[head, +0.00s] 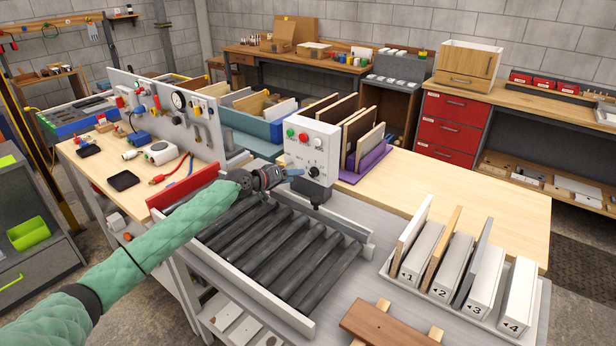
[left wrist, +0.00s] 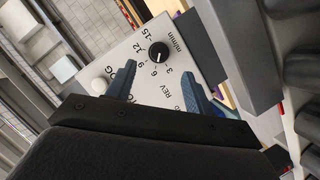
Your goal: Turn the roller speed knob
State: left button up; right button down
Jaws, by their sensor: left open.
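The roller speed knob (left wrist: 158,52) is round and black with a white pointer mark, on a white panel marked 3 to 15 m/min. In the head view the knob (head: 314,171) sits low on the control box (head: 302,152), beside the conveyor. My left gripper (head: 292,173) is just left of the knob, in front of the panel. In the left wrist view its blue fingers (left wrist: 160,74) are apart with nothing between them. The knob lies beyond the fingertips, roughly between their lines; contact does not show. My right gripper is not in view.
The black roller conveyor (head: 284,245) lies under my left arm. Red and green buttons (head: 296,134) sit above the knob. A rack of numbered slots (head: 460,268) holds boards at the right. A purple tray of boards (head: 362,165) stands behind the box.

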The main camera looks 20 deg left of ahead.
aim_at(311, 174)
pick_arm(q)
jog(key=shift+p+x, duration=1.25)
jog(key=shift+x, duration=2.3)
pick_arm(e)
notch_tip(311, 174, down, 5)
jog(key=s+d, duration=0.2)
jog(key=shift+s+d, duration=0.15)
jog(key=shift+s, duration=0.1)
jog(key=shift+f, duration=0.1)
pick_arm(q)
jog(key=c, duration=1)
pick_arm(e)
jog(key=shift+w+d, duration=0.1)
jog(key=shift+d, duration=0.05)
